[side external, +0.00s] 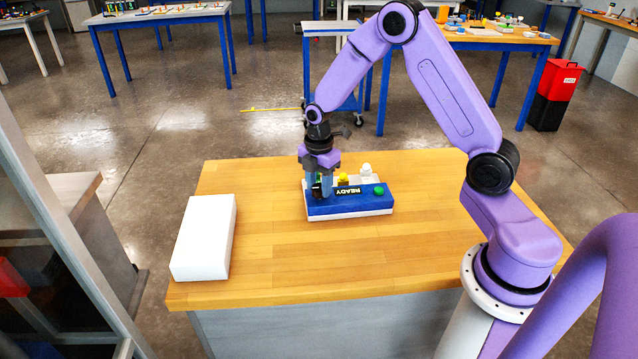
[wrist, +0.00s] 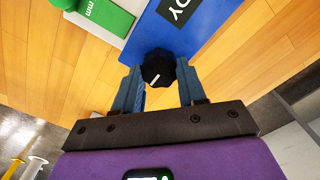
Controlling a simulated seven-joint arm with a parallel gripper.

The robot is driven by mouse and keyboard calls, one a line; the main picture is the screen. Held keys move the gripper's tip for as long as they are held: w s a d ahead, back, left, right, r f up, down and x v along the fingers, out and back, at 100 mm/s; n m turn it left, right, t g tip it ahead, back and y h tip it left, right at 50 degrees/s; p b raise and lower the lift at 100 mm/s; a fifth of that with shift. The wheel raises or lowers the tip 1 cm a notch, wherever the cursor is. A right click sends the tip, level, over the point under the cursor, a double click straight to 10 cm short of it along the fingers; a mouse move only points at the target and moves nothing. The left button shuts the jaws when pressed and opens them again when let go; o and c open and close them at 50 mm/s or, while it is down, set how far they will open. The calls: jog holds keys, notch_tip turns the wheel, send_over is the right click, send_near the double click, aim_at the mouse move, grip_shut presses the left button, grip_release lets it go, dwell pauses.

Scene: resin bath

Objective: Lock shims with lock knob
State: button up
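The black lock knob (wrist: 158,69) with a white mark sits at the end of the blue block (side external: 350,208) in the wrist view. The block lies on a white base and has a READY label and a green button (side external: 379,190). My gripper (wrist: 158,74) is over the block's left end in the side view. Its two fingers are apart, one on each side of the knob, with small gaps visible. A green shim (wrist: 104,14) marked "mm" shows in the wrist view. Yellow (side external: 344,178) and white (side external: 366,172) shim handles stand behind the block; the green one is mostly hidden.
A white box (side external: 204,237) lies on the left of the wooden table (side external: 330,265). The table is clear in front of the block and to its right. Other tables and a red and black bin (side external: 556,92) stand in the background.

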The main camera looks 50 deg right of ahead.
jog(key=shift+c, duration=0.8)
jog(key=shift+m, duration=0.3)
jog(key=m, duration=0.3)
jog(key=shift+m, duration=0.3)
jog(key=m, duration=0.4)
jog(key=shift+w+m, duration=0.1)
jog(key=shift+m, duration=0.2)
jog(key=m, duration=0.9)
jog(key=shift+d, duration=0.1)
jog(key=o, duration=1.1)
